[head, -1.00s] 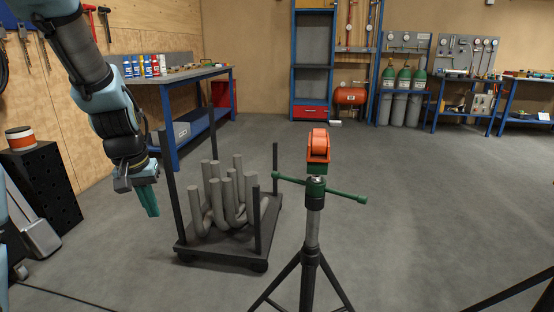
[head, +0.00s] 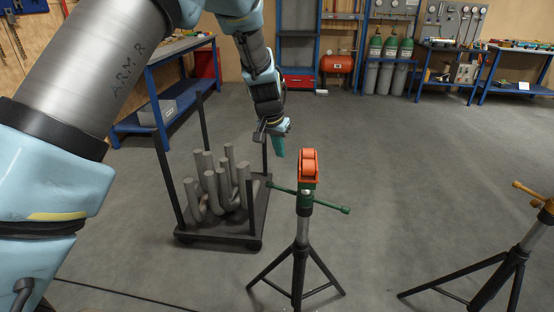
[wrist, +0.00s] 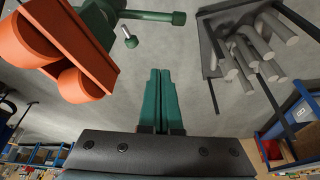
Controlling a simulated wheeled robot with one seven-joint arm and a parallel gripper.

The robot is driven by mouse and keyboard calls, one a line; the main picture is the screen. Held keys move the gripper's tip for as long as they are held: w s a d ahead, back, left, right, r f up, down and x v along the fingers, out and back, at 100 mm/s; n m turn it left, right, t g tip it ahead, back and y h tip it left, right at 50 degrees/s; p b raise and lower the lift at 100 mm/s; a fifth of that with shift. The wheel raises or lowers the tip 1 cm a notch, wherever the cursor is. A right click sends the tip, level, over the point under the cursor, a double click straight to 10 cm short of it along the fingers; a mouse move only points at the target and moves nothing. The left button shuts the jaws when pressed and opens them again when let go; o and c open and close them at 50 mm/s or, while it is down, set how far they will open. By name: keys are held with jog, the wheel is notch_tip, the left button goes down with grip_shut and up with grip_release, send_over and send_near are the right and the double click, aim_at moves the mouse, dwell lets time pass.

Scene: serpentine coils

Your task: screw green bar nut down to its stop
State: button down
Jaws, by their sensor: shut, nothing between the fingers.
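The green bar nut (head: 318,198) sits on the tripod stand (head: 300,245) just below an orange roller head (head: 309,165). Its green bar sticks out to both sides, with knobbed ends. My gripper (head: 278,153) is to the left of the roller head, a little above the bar's left end and apart from it. In the wrist view the green fingers (wrist: 160,75) are together with nothing between them. The roller head (wrist: 65,50) fills the upper left there, and a green bar end (wrist: 178,18) shows near the top. The nut's thread is too small to make out.
A black cart (head: 218,232) with grey serpentine coils (head: 220,185) and upright posts stands left of the stand. A second tripod with an orange bar (head: 535,210) is at the right edge. Blue workbenches line the back.

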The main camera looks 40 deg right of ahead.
notch_tip(320, 180, down, 10)
jog(key=p, duration=0.4)
jog(key=shift+s+a+r+p, duration=0.15)
jog(key=shift+a+p, duration=0.15)
jog(key=shift+a, duration=0.05)
